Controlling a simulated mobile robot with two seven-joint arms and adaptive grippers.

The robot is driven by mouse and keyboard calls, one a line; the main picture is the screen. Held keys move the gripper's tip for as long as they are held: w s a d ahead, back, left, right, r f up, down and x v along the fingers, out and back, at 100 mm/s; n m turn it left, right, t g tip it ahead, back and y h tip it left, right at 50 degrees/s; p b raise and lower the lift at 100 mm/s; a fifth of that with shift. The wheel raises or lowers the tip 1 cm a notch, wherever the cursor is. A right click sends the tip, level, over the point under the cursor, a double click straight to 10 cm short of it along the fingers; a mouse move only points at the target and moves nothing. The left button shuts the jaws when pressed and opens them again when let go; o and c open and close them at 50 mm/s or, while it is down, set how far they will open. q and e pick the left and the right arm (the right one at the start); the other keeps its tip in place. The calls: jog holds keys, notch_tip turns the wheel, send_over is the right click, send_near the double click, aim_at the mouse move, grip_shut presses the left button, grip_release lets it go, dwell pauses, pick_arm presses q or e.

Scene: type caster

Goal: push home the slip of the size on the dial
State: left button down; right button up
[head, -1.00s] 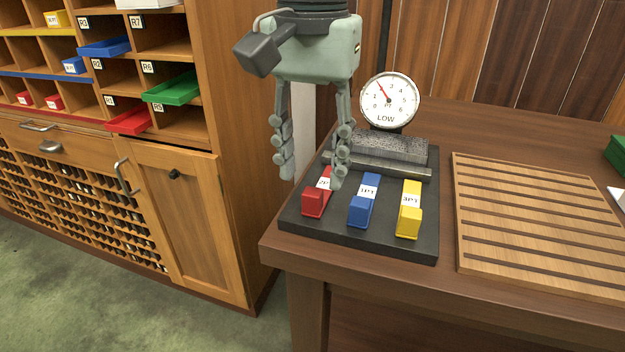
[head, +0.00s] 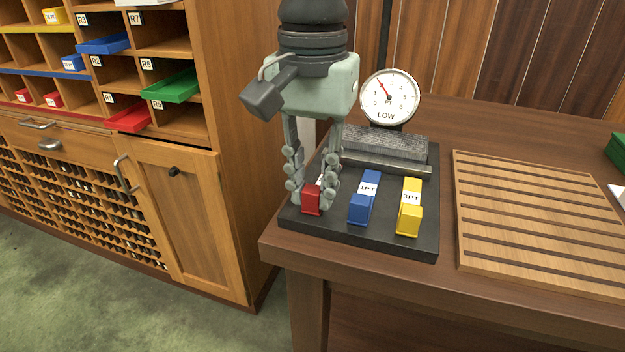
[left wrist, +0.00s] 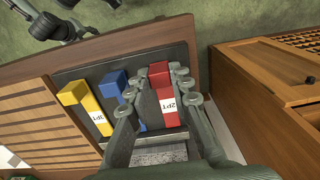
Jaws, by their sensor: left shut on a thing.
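A dial (head: 388,98) marked PT and LOW stands at the back of a black base (head: 338,232); its needle points up and left. A red slip (head: 311,202), a blue slip (head: 361,203) and a yellow slip (head: 409,212) lie side by side in front of a grey metal block (head: 385,144). The blue reads 1PT and the yellow 3PT. My left gripper (head: 313,188) is shut on the red slip, one finger on each side. In the left wrist view the red slip (left wrist: 160,76) reads 2PT, between the fingertips (left wrist: 159,84). My right gripper is out of view.
A slatted wooden board (head: 535,225) lies right of the base on the table (head: 400,288). A wooden cabinet (head: 180,200) with pigeonholes and coloured trays stands at the left. A green object (head: 618,152) sits at the right edge.

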pick_arm(q)
jog(key=shift+w, duration=0.1)
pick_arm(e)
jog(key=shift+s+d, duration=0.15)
pick_arm(q)
jog(key=shift+w+d+r, duration=0.1)
jog(key=shift+w+d, duration=0.05)
jog(key=shift+w, duration=0.15)
jog(key=w, duration=0.2)
jog(key=w+d+p, duration=0.1)
jog(key=w, duration=0.1)
jog(key=shift+d, duration=0.2)
jog(key=shift+w, duration=0.25)
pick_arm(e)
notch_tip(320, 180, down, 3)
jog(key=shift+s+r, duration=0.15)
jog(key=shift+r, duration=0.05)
pick_arm(q)
jog(key=c, duration=1.4)
grip_release()
jog(key=shift+o, duration=0.2)
